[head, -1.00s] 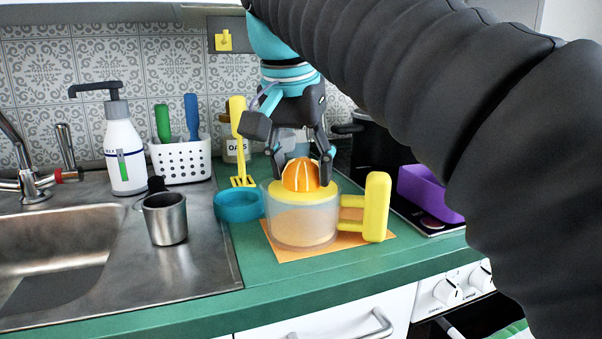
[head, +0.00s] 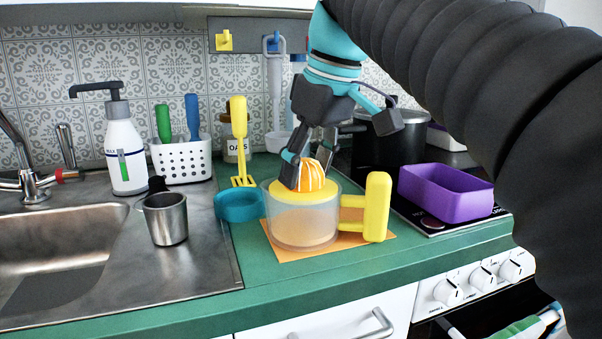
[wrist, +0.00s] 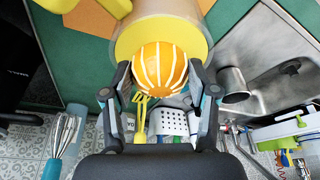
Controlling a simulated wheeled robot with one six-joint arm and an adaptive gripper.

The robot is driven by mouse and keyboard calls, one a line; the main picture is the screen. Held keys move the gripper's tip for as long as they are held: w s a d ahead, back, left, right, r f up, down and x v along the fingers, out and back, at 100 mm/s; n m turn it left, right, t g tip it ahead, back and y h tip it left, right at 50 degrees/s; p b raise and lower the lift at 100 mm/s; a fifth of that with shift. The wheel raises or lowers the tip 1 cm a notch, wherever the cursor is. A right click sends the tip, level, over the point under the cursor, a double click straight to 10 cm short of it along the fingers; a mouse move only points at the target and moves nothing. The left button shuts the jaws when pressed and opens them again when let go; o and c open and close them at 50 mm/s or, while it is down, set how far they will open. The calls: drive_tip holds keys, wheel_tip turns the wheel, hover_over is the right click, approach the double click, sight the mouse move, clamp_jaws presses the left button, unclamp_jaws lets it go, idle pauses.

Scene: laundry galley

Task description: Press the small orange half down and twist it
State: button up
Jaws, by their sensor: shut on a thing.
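The orange half (head: 311,176) sits on the yellow top of the juicer (head: 303,214), which has a clear jug body and a yellow handle on its right. In the wrist view the orange half (wrist: 159,70) shows as a dome with pale stripes, between the two fingers. My gripper (head: 307,168) reaches down from above, tilted, with its fingers shut on the orange half. My gripper (wrist: 160,88) has one finger on each side of it in the wrist view. The reamer under the orange is hidden.
The juicer stands on an orange mat (head: 375,240) on the green counter. A purple bin (head: 447,191) and black pot (head: 381,145) are at right. A yellow masher (head: 239,135) stands behind.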

drive_tip(key=n, duration=0.2)
drive_tip(key=shift+w+f+n+g, duration=0.1)
drive_tip(key=shift+f+n+g, duration=0.1)
drive_tip(key=shift+n+g, duration=0.1)
drive_tip(key=o, duration=1.4)
drive_tip(key=shift+o, duration=0.3)
drive_tip(key=shift+r, duration=0.1)
